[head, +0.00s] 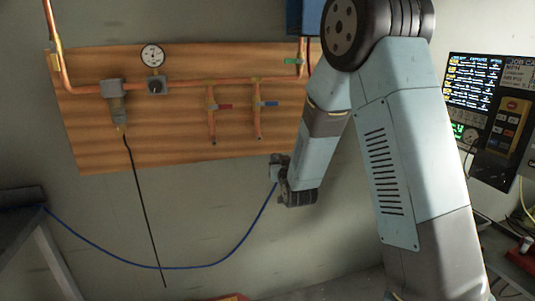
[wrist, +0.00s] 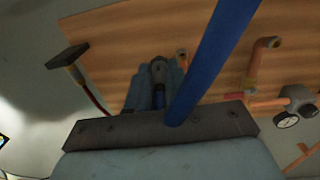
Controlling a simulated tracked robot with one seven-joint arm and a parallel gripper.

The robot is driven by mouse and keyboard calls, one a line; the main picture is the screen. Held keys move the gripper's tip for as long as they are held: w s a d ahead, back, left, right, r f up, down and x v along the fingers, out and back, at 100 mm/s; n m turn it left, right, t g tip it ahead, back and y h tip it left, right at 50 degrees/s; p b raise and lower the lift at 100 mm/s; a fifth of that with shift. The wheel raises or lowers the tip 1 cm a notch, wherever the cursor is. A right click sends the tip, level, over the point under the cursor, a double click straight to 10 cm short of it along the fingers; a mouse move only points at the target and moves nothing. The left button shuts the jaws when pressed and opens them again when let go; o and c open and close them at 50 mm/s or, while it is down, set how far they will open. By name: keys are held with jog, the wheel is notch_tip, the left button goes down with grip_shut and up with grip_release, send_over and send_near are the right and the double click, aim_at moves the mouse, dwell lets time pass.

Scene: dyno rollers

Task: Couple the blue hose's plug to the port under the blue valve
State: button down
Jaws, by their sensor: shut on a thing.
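The blue valve (head: 266,103) is on the right-hand of two copper drops on the wooden board, with its dark port (head: 257,136) pointing down below it. My gripper (head: 279,162) is below and slightly right of that port, apart from it in the head view. In the wrist view, my gripper (wrist: 155,88) is shut on the grey plug (wrist: 158,69), which points away toward the board. The blue hose (head: 215,262) hangs in a long sag from the left up to my gripper. It crosses close to the camera in the wrist view (wrist: 213,55). The port is not clearly visible there.
The red valve (head: 225,106) is just left of the blue one. A gauge (head: 152,55), filter (head: 116,103) and hanging black hose (head: 146,205) are farther left. A green-handled valve (head: 291,61) and blue box (head: 303,17) are above. A control panel (head: 490,110) is at right.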

jog(key=w+a+r+y, duration=0.1)
jog(key=w+a+r, duration=0.2)
jog(key=w+a, duration=0.1)
jog(key=shift+w+a+r+n, duration=0.25)
jog(key=shift+w+n, duration=0.05)
jog(key=shift+w, duration=0.25)
dwell(0.5)
jog(key=shift+x, duration=0.8)
dwell(2.6)
jog(key=c, duration=1)
grip_release()
jog(key=shift+r, duration=0.1)
jog(key=shift+o, duration=0.2)
jog(key=shift+s, duration=0.1)
